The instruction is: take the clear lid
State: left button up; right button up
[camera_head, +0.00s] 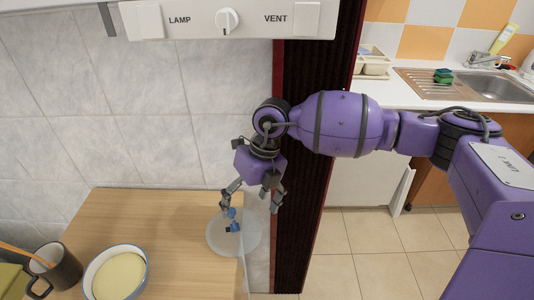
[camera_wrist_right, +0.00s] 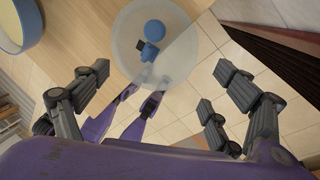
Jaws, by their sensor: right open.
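The clear lid (camera_head: 217,241) is a round, see-through disc with a blue knob (camera_head: 232,213) and a small dark-and-blue part beside the knob. It lies at the right edge of the wooden worktop (camera_head: 165,225) and juts out past it. In the right wrist view the lid (camera_wrist_right: 182,55) is at the top middle, with tiled floor showing through it. My right gripper (camera_head: 250,202) is above the lid, pointing down, open and empty. In the right wrist view its fingers (camera_wrist_right: 158,88) are spread wide, with the lid beyond them. My left gripper is not in view.
A bowl of pale yellow contents (camera_head: 118,274) and a dark mug (camera_head: 58,271) stand at the worktop's left front. A dark red-edged panel (camera_head: 305,200) rises right of the lid. A hood (camera_head: 180,22) hangs above. The worktop's middle is clear.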

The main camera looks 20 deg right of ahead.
aim_at(241, 225)
jog(key=shift+a+f, duration=0.15)
jog(key=shift+f, duration=0.25)
jog(key=shift+w+a+f, duration=0.1)
jog(key=shift+f, duration=0.3)
jog(key=x, duration=0.3)
jog(key=shift+w+f, duration=0.15)
jog(key=shift+f, duration=0.15)
jog(key=shift+a+f, duration=0.15)
jog(key=shift+f, duration=0.15)
jog(key=c, duration=0.5)
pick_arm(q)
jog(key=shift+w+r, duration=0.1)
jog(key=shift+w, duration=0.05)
pick_arm(e)
jog(key=c, duration=1.1)
